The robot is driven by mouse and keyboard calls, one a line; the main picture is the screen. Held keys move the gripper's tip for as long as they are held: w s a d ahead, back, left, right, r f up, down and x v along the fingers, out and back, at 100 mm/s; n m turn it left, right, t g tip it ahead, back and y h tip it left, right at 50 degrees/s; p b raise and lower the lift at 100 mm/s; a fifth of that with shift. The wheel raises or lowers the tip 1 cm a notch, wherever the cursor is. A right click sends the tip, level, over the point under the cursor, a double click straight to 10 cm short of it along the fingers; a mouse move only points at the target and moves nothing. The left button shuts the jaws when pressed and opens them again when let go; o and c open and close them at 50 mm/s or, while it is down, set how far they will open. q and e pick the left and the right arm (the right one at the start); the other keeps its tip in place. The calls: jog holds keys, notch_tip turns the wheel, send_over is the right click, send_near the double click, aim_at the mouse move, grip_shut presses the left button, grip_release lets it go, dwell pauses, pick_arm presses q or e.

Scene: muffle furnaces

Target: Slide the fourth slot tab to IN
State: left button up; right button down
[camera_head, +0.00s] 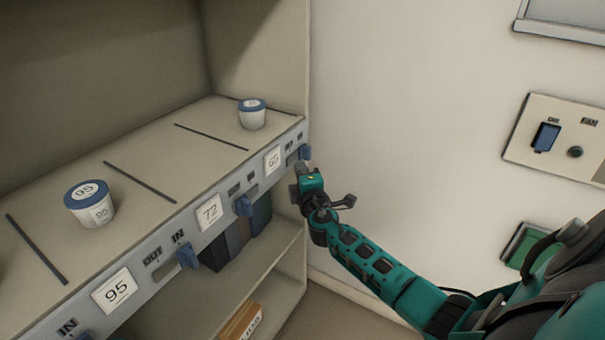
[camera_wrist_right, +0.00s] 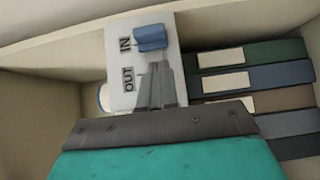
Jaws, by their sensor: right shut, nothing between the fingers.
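The fourth slot tab (camera_head: 305,152) is a blue knob at the far right end of the shelf's label strip. In the right wrist view the blue tab (camera_wrist_right: 151,38) sits beside the word IN, at the IN end of its slot, with OUT lower on the plate (camera_wrist_right: 128,100). My right gripper (camera_head: 298,180) is just below and in front of this tab. Its fingers are shut and empty; in the wrist view the fingertips (camera_wrist_right: 157,68) are just under the tab, on the OUT side. I cannot tell whether they touch it. My left gripper is not in view.
Other blue tabs (camera_head: 243,206) (camera_head: 188,256) sit along the strip, with number cards 95, 72 and 65. Lidded cups (camera_head: 90,205) (camera_head: 251,114) stand on the shelf. Binders (camera_wrist_right: 255,75) are on the lower shelf. A wall panel (camera_head: 555,138) is at right.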

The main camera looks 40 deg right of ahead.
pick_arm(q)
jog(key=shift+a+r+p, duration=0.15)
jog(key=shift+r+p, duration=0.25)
pick_arm(e)
jog(key=v, duration=1)
jog(key=shift+a, duration=0.2)
jog(key=shift+s+f, duration=0.1)
pick_arm(q)
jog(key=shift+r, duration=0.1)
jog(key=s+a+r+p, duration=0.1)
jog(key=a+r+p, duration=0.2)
jog(key=p, duration=0.6)
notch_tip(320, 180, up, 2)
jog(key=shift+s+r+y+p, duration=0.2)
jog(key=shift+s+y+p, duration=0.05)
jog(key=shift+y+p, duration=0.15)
pick_arm(e)
jog(key=s+a+f+m+g+y, duration=0.2)
jog(key=s+a+m+g+y, duration=0.1)
jog(key=s+a, duration=0.6)
jog(key=s+a+f+m+g+y, duration=0.2)
jog(key=s+a+m+y, duration=0.3)
jog(key=s+a+m, duration=0.3)
jog(key=shift+s+a+g+y, duration=0.4)
jog(key=shift+s+a, duration=0.2)
jog(key=shift+s, duration=0.05)
